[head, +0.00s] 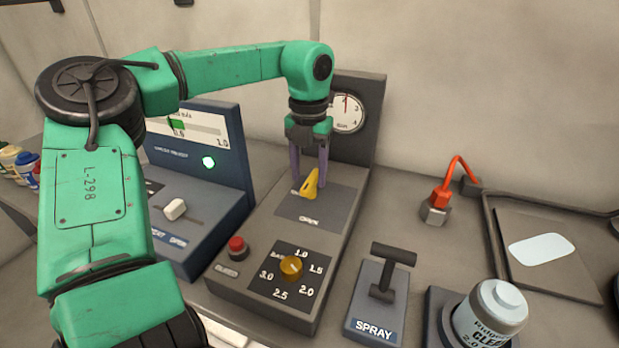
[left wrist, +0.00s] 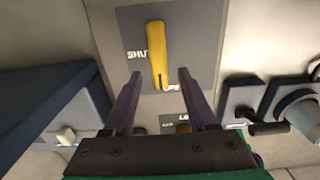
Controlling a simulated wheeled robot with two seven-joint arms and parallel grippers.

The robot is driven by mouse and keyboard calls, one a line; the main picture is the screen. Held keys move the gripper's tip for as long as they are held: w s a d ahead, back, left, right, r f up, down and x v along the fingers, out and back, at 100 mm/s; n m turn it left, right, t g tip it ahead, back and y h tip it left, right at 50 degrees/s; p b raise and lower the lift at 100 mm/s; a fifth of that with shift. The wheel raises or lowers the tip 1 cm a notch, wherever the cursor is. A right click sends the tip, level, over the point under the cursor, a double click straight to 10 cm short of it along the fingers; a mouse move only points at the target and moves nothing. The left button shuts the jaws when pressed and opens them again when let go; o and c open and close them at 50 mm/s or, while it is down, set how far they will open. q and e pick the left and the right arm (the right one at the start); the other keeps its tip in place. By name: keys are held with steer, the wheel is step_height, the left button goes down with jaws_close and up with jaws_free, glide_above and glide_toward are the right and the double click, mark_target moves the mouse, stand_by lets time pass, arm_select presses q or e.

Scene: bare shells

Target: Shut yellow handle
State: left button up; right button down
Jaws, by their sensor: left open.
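The yellow handle (head: 311,184) sits on a dark plate on the grey control box, with the word OPEN below it. In the left wrist view the handle (left wrist: 157,52) lies lengthwise between the plate's SHUT label and a lower label that it partly covers. My left gripper (head: 309,182) is over the handle, pointing down, with its fingers apart. In the left wrist view its purple fingers (left wrist: 160,74) stand open on either side of the handle's lower end, with nothing clearly gripped. Whether a finger touches the handle cannot be told. My right gripper is not in view.
The same box carries a red button (head: 237,247), an orange dial (head: 291,267) and a round gauge (head: 347,112) behind. A blue panel with a white switch (head: 174,209) stands left.

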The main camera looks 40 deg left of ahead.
arm_select(q)
steer(key=shift+s+f, duration=0.1)
steer(key=shift+f, duration=0.45)
steer(key=shift+s+f, duration=0.1)
steer(key=shift+f, duration=0.1)
steer(key=shift+c, duration=0.9)
jaws_close()
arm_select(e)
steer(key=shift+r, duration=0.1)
